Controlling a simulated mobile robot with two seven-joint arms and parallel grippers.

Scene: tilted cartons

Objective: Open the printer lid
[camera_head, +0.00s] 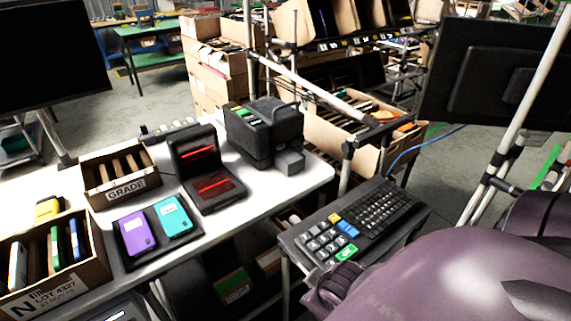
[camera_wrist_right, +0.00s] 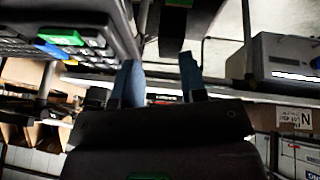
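No printer is clearly labelled. A black boxy machine (camera_head: 265,132) with green keys on top and a grey block at its front stands at the white table's right end; it may be the printer, and I cannot tell where its lid edge is. A grey box with a pale front strip (camera_wrist_right: 288,62) shows at the right of the right wrist view; I cannot tell what it is. My right gripper (camera_wrist_right: 160,82) is open, its two bluish fingers apart with nothing seen between them. My purple right arm fills the head view's lower right. My left gripper is not in view.
A keypad and keyboard unit (camera_head: 355,222) lies close to my right arm. A double scanner (camera_head: 207,170), a GRADE box (camera_head: 122,186) and purple (camera_head: 137,232) and teal (camera_head: 172,217) cartons stand on the white table (camera_head: 262,196). A pole and monitor (camera_head: 490,75) stand at right.

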